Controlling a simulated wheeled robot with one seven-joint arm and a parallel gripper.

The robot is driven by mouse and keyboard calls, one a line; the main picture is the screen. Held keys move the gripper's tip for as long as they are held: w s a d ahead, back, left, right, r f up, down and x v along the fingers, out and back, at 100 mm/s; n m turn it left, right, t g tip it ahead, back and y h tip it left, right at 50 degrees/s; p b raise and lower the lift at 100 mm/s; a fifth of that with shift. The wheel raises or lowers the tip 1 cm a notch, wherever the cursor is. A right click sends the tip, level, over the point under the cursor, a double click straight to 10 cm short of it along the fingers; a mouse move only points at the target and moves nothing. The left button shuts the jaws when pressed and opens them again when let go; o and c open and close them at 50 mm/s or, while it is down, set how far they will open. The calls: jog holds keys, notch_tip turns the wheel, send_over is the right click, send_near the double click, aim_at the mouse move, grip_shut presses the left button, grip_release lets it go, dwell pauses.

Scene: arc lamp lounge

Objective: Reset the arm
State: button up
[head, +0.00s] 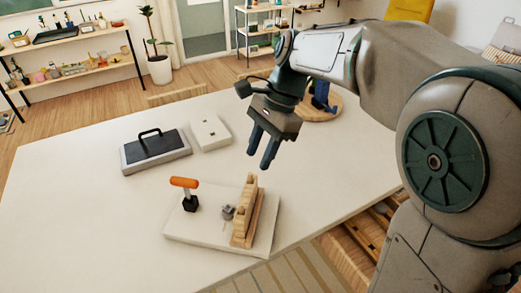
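My gripper (261,148) points down above the white table (75,195), with its two dark blue fingers a little apart and nothing visible between them. It hangs above and behind a wooden upright piece (246,207) that stands on a pale board (201,228). My arm reaches in from the right side of the head view. The arm is bent, with its forearm stretched to the left over the table.
On the board stands an orange-handled tool in a black block (188,195), beside a small grey part (228,212). A grey box with a black handle (155,151) and a white box (210,133) lie farther back. The table's left side is clear.

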dwell(0.4)
jog(key=s+d+f+n+t+h, duration=0.1)
jog(key=s+d+f+n+t, duration=0.1)
jog(key=s+d+n, duration=0.3)
jog(key=s+d+f+n+t+h, duration=0.2)
jog(key=s+d+f+n+t, duration=0.1)
jog(key=d, duration=1)
jog(key=shift+s+n+t+h, duration=0.3)
jog(key=shift+s+n+t, duration=0.5)
jog(key=shift+s+n, duration=0.7)
jog(key=shift+s+f, duration=0.1)
jog(key=shift+s, duration=0.1)
